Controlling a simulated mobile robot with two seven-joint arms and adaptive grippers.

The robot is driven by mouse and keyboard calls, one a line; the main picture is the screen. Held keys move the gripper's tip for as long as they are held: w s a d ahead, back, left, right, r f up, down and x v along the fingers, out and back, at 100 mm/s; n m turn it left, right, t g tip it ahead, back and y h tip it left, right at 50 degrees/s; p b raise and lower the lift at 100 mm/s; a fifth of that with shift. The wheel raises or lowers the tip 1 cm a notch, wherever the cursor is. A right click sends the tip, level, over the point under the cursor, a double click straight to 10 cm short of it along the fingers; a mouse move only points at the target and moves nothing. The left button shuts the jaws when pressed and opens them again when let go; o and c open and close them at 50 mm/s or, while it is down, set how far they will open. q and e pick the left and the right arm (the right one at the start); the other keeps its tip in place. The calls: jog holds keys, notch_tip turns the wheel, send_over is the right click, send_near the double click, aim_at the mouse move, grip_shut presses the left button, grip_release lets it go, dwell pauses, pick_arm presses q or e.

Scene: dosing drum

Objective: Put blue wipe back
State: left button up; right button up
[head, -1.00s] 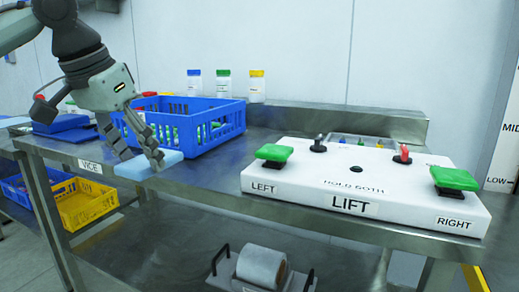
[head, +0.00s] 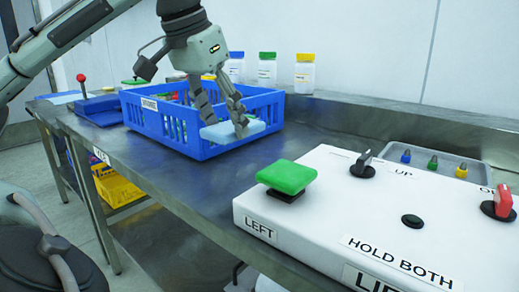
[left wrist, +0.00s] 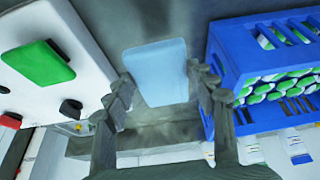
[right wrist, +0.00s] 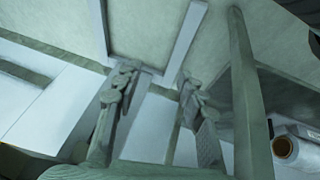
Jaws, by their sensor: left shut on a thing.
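The light blue wipe (head: 246,131) is a flat folded pad. My left gripper (head: 224,126) is shut on it, with fingers pointing down. In the head view the wipe overlaps the near right part of the blue crate (head: 185,143). In the left wrist view the wipe (left wrist: 157,72) is between the fingers, with the crate (left wrist: 232,45) to the right and the white control panel to the left; bare table shows between. Whether it touches the table is unclear. My right gripper (right wrist: 155,78) shows only in the right wrist view, its fingers apart and empty.
The white lift panel (head: 325,185) with a green left button (head: 287,177) takes up the table's right front. Several capped bottles (head: 267,70) stand behind the crate. A small tray with coloured pegs (head: 433,163) is behind the panel. The steel table (head: 130,150) is bare in front of the crate.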

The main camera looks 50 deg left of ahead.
aim_at(253, 122)
pick_arm(q)
jog(key=w, duration=0.1)
jog(key=w+f+p, duration=0.1)
jog(key=w+p, duration=0.1)
jog(key=shift+w+d+f, duration=0.15)
jog(key=shift+w+f, duration=0.05)
jog(key=shift+f, duration=0.1)
jog(key=w+f+p, duration=0.1)
jog(key=w+p, duration=0.1)
jog(key=w+f+p, duration=0.1)
jog(key=w, duration=0.1)
jog(key=shift+d+f, duration=0.1)
jog(key=shift+f, duration=0.2)
pick_arm(e)
notch_tip(253, 122, down, 12)
jog(key=d+g, duration=0.1)
jog(key=g, duration=0.1)
pick_arm(q)
jog(key=shift+f, duration=0.55)
notch_tip(253, 122, down, 3)
jog(key=b, duration=0.2)
jog(key=shift+b, duration=0.35)
pick_arm(e)
notch_tip(253, 122, up, 7)
jog(key=shift+s+d, duration=0.3)
jog(key=shift+s, duration=0.1)
pick_arm(q)
jog(key=shift+f, duration=0.1)
